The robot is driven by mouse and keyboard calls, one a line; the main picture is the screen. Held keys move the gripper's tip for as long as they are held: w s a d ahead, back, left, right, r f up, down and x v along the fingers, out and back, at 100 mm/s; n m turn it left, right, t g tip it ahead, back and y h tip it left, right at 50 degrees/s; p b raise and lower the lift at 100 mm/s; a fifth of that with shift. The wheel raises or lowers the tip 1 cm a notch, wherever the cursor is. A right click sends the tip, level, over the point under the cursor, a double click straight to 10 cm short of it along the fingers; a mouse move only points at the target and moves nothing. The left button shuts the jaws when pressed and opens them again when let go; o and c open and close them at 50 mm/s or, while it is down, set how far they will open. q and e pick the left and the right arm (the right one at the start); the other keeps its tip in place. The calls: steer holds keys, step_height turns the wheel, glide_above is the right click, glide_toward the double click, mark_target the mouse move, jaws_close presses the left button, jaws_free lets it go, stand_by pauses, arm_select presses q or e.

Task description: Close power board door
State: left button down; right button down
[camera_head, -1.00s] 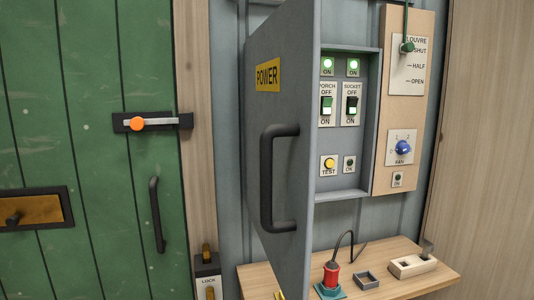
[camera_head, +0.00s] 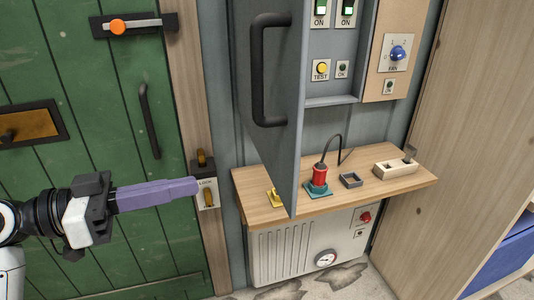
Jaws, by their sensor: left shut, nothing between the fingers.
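The grey power board door (camera_head: 283,110) stands open, swung out toward me. Its black bar handle (camera_head: 264,70) is on the face turned to the left. The board's box (camera_head: 332,98) behind it shows switches and a yellow test button (camera_head: 321,68); its upper part is out of the picture. My left gripper (camera_head: 194,188) comes in from the left, with its purple fingers shut and empty. It appears in front of the green door, beside the lock switch, left of and lower than the power board door. My right gripper is not in view.
A radiator (camera_head: 283,255) stands below. A green door (camera_head: 60,150) with handle and latch is at the left.

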arm_select(q)
step_height(320, 180, up, 5)
steer(key=s+m+g+h, duration=0.2)
steer(key=s+m, duration=0.1)
steer(key=p, duration=0.4)
glide_toward(286, 154)
steer(key=x, duration=0.5)
steer(key=shift+d+r, duration=0.25)
steer(key=shift+d, duration=0.1)
steer(key=shift+w+d+f, duration=0.15)
steer(key=shift+w+d, duration=0.05)
steer(key=shift+d, duration=0.15)
